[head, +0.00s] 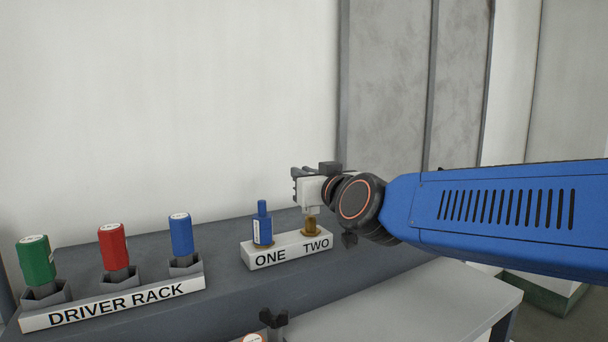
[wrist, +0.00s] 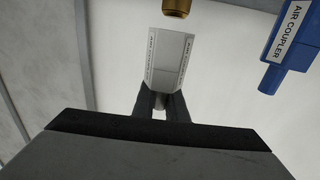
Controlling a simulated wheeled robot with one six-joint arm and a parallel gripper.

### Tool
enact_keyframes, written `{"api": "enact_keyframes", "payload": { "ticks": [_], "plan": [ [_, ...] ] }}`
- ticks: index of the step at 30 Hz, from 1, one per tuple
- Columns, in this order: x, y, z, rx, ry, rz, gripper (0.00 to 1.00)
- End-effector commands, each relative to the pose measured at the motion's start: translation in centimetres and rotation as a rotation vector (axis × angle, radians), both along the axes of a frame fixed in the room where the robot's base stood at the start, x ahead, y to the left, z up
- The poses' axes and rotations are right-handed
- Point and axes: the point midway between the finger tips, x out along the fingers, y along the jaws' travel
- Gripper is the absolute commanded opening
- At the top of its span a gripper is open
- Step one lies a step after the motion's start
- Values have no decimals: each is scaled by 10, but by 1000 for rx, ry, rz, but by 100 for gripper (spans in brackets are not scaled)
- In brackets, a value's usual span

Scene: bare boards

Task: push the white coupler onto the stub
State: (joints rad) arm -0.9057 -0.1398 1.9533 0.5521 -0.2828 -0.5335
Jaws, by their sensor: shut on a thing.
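My gripper (wrist: 160,104) is shut on the narrow end of the white coupler (wrist: 168,62), a pale block with printed labels on its sides. The brass stub (wrist: 177,7) shows at the top edge of the wrist view, slightly right of the coupler's wide end, with a narrow gap in between. In the head view the stub (head: 311,225) stands on the block marked TWO, directly below my gripper (head: 306,188) and the coupler. From there the arm hides much, and I cannot tell how well coupler and stub line up.
A blue coupler (head: 263,225) stands on position ONE, close left of the stub; it shows at right in the wrist view (wrist: 290,40). The driver rack (head: 115,303) with green, red and blue handles is further left. A wall stands behind.

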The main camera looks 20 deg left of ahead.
Motion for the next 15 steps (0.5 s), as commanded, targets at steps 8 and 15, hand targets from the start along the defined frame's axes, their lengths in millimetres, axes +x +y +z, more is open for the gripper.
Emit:
{"api": "enact_keyframes", "payload": {
  "ticks": [8, 15],
  "plan": [
    [0, 0, -6, -2, -1, 0, 0],
    [0, 0, -11, -1, 1, 0, 0]
  ]
}}
